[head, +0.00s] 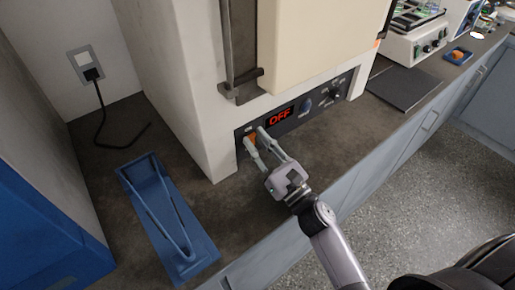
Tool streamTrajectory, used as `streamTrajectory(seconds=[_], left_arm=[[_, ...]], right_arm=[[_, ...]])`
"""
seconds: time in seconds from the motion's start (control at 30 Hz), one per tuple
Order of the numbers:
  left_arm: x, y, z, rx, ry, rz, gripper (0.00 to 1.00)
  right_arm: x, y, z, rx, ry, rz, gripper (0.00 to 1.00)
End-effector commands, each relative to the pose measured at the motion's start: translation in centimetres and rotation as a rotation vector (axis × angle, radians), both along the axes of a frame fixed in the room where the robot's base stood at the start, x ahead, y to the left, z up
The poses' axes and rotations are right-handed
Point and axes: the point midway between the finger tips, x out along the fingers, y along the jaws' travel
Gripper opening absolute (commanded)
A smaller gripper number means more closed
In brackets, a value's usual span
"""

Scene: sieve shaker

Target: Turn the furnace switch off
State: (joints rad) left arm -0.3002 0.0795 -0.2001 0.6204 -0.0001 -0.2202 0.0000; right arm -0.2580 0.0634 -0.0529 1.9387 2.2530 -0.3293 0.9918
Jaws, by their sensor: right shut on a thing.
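The furnace (190,80) is a large white box on the dark counter. Its dark control panel (325,100) runs along the lower front, with a red display (280,117) reading "OFF". The orange switch (252,139) is at the panel's left end. My right gripper (257,140) is at the switch, its two fingers on either side of it and shut on it. The fingers hide part of the switch, so its exact position cannot be told. My left gripper is not in view.
A blue holder (172,222) lies on the counter at left, beside a blue box (40,225). A dark flat plate (404,87) and a white device (412,42) with knobs stand at the right. A cord hangs from the wall outlet (86,63). The counter before the furnace is clear.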

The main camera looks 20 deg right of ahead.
Motion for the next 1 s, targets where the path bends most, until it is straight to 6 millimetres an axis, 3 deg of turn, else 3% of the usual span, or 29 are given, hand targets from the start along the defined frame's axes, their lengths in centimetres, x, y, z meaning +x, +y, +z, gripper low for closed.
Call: streamTrajectory(seconds=[0.23,0.27,0.57,0.87,1.0], left_arm=[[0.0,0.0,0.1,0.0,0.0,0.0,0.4],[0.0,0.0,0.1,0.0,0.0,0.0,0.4],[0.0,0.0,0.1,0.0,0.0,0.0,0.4],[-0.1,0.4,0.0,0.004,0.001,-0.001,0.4],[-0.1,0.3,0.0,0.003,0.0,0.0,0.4]], right_arm=[[0.0,0.0,0.1,0.002,0.001,0.002,0.0],[0.0,0.0,0.1,0.002,0.001,0.002,0.22],[0.0,0.0,0.0,0.001,0.001,0.0,0.42],[-0.1,0.0,0.0,0.001,0.001,0.0,0.42],[-1.1,-0.4,-0.5,0.002,0.004,-0.001,0.42]])
